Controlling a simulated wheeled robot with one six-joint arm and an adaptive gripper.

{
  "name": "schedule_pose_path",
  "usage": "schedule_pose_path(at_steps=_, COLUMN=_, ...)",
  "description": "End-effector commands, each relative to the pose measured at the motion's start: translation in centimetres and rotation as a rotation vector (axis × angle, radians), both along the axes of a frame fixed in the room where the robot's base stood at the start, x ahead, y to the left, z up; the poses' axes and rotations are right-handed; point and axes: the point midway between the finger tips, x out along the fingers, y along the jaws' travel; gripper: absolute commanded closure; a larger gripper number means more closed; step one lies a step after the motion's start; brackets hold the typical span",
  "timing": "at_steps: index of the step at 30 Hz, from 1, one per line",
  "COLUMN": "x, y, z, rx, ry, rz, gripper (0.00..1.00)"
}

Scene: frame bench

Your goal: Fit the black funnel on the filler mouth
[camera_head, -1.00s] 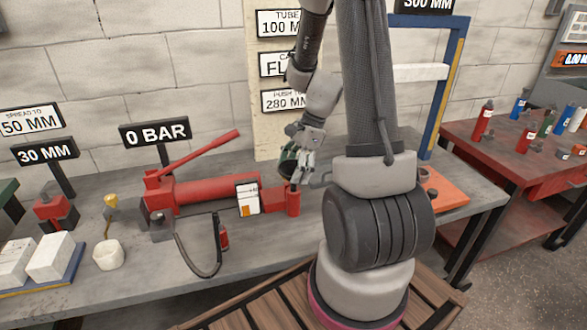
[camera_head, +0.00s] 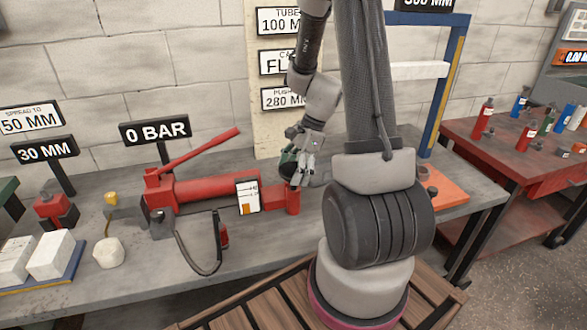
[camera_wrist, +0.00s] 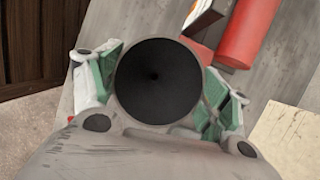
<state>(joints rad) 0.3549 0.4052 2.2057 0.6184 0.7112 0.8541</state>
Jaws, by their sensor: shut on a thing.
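The black funnel (camera_wrist: 158,80) is in my gripper (camera_wrist: 160,88), with its wide round opening facing the wrist camera. The green-padded fingers are shut on it from both sides. In the head view, my gripper (camera_head: 296,172) holds the dark funnel (camera_head: 287,168) above the right end of the red hand pump (camera_head: 215,194). A short upright red cylinder (camera_head: 293,201) stands just below the gripper there. I cannot make out the filler mouth. The funnel's lower end is hidden, so I cannot tell whether it touches anything.
A label card (camera_head: 248,195) stands against the pump. A black hose (camera_head: 186,255) loops in front of it. White blocks (camera_head: 50,254) and a pale lump (camera_head: 109,253) lie at the left. A blue frame (camera_head: 455,70) stands behind my arm at the right. The bench front is mostly clear.

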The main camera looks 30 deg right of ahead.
Motion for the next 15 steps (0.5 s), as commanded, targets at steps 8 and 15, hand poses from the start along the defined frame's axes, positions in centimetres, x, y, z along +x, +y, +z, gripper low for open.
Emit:
schedule_pose_path(at_steps=8, x=-0.01, y=-0.01, z=-0.38, rx=0.000, ry=0.000, rz=0.001, gripper=0.04)
schedule_pose_path(at_steps=15, x=0.01, y=-0.01, z=-0.36, rx=0.000, ry=-0.001, rz=0.001, gripper=0.00)
